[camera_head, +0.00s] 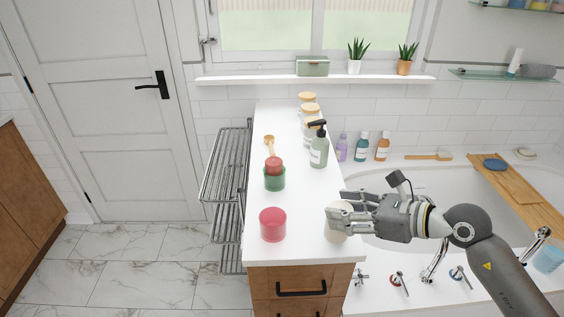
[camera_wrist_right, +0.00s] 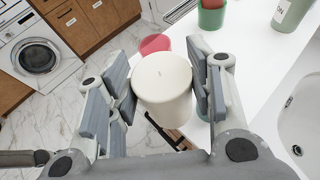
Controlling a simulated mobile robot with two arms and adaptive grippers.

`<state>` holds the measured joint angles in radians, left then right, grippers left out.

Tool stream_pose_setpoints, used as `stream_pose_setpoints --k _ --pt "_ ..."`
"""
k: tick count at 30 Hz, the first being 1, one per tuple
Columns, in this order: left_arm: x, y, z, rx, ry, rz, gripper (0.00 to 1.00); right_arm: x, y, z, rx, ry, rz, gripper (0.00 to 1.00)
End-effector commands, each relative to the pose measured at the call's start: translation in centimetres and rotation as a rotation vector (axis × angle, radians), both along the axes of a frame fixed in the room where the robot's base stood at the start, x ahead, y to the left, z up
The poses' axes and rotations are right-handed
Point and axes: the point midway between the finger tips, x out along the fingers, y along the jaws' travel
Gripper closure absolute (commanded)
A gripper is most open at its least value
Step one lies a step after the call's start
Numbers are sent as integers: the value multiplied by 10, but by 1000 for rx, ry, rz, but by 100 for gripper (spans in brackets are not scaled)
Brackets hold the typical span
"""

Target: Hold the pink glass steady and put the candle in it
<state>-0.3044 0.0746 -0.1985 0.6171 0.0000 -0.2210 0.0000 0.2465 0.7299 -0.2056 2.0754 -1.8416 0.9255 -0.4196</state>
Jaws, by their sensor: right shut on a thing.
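The pink glass (camera_head: 273,225) stands upright near the front left of the white counter, and it also shows in the right wrist view (camera_wrist_right: 154,44) behind the candle. My right gripper (camera_head: 345,216) is shut on a cream candle (camera_head: 336,232), at the counter's right front edge, to the right of the pink glass. The candle fills the space between the fingers in the right wrist view (camera_wrist_right: 162,88), its top with a wick facing the camera. Whether its base touches the counter cannot be told. My left gripper is not in view.
A green glass (camera_head: 275,181) with a red candle (camera_head: 274,165) in it stands behind the pink glass. A wire rack (camera_head: 226,180) is left, a bathtub (camera_head: 400,190) right.

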Motion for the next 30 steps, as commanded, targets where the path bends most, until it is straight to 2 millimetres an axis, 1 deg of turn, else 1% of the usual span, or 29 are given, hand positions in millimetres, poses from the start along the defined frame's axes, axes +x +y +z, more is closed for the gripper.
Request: stream_pose_setpoints --k 1,5,6,9,12,15,16,17,18,20,23,26,29,30 --pt "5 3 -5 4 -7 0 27 13 12 6 7 -11 8 81" --pt "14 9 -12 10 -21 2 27 40 44 20 5 -10 34 81" --pt "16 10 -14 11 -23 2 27 48 55 25 5 -9 45 81" --pt "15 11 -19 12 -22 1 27 64 83 41 4 -9 70 81" --pt "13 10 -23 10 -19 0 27 75 108 57 2 -8 91 81" --pt "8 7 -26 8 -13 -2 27 81 126 68 1 -5 103 81" --pt "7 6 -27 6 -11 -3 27 83 130 72 1 -5 106 81" --pt "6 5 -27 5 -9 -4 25 84 133 74 1 -5 107 81" --pt "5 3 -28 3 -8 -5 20 85 136 76 0 -4 110 81" --pt "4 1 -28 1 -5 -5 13 85 139 78 0 -2 111 81" --pt "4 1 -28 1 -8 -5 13 86 140 79 0 0 112 81" --pt "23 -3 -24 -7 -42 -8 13 86 140 79 1 -1 112 81" --pt "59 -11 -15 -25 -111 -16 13 86 140 79 0 -1 111 81" --pt "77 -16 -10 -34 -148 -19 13 86 140 79 0 -1 111 81"
